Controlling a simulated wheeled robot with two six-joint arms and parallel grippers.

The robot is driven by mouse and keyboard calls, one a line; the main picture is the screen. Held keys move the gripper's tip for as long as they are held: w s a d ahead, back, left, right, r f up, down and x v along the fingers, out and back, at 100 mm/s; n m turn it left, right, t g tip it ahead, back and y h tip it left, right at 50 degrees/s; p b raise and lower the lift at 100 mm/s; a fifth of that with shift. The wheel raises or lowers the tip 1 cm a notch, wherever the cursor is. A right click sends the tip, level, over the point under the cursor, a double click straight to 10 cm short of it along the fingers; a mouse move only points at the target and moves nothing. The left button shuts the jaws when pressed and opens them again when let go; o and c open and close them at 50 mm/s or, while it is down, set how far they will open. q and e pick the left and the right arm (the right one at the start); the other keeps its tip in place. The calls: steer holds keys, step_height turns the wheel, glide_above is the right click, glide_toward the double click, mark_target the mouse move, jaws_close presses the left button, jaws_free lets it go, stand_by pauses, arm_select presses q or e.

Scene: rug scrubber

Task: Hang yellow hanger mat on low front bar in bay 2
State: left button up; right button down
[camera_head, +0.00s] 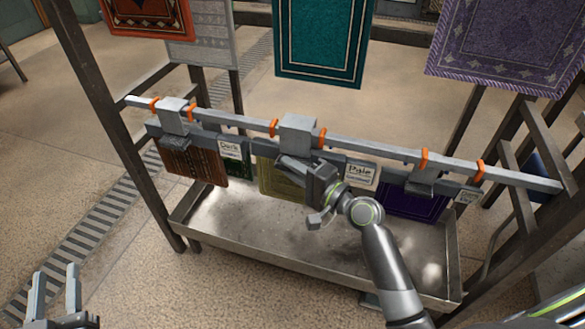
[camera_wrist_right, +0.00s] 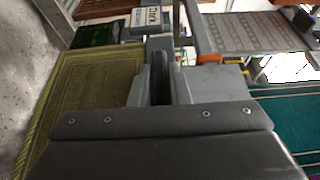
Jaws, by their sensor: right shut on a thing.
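The yellow hanger mat (camera_head: 280,181) hangs below the low front bar (camera_head: 370,148), partly hidden by my right gripper. Its grey hanger block (camera_head: 298,128) is at the bar between the middle pair of orange markers; I cannot tell whether it bears its weight there. My right gripper (camera_head: 296,168) is shut on this hanger, just below the bar. In the right wrist view the gripper (camera_wrist_right: 160,85) closes on the dark hanger, with the yellow mat (camera_wrist_right: 95,95) on the left. My left gripper (camera_head: 58,292) is open and empty at the lower left.
A brown mat (camera_head: 190,163) hangs left of the yellow one, and a purple mat (camera_head: 412,204) right. Cards reading "Dark" (camera_head: 230,149) and "Pale" (camera_head: 361,174) flank the yellow mat. A metal tray (camera_head: 270,244) lies below. Larger rugs, including a teal one (camera_head: 320,40), hang behind.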

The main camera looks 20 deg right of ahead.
arm_select(q)
steer(key=shift+s+d+r+m+t+h+b, duration=0.15)
steer(key=shift+r+t, duration=0.35)
steer(key=shift+r, duration=0.25)
steer(key=shift+s+r+m+t+h+b, duration=0.15)
steer(key=shift+r+t, duration=0.35)
steer(key=shift+r, duration=0.3)
steer(key=shift+s+d+r+m+t, duration=0.15)
steer(key=shift+r+t, duration=0.35)
steer(key=shift+r, duration=0.25)
arm_select(e)
steer(key=shift+f, duration=0.35)
